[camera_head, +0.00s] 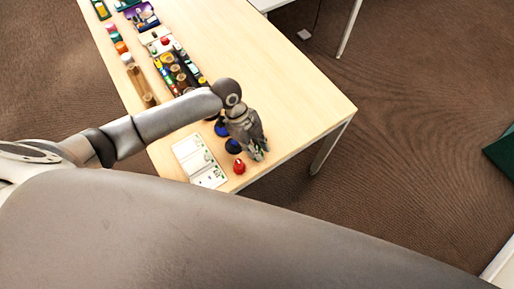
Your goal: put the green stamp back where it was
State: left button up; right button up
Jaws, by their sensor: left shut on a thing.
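My left gripper (258,154) points down over the near right part of the wooden table, shut on the green stamp (257,149). Only a little green shows between the fingers; the rest of the stamp is hidden. I cannot tell whether it touches the tabletop. A red stamp (239,167) stands just left of and nearer than the gripper. My right gripper is out of view.
A white sheet or open booklet with green marks (199,160) lies left of the stamps. Bottles, jars and small boxes line the table's left side, including a brown cylinder (137,78). The table (280,90) is bare to the right, up to its edge.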

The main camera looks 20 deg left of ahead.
pick_arm(q)
jog(key=shift+f, duration=0.75)
jog(key=shift+f, duration=0.1)
jog(key=shift+f, duration=0.1)
jog(key=o, duration=0.7)
jog(key=shift+o, duration=0.5)
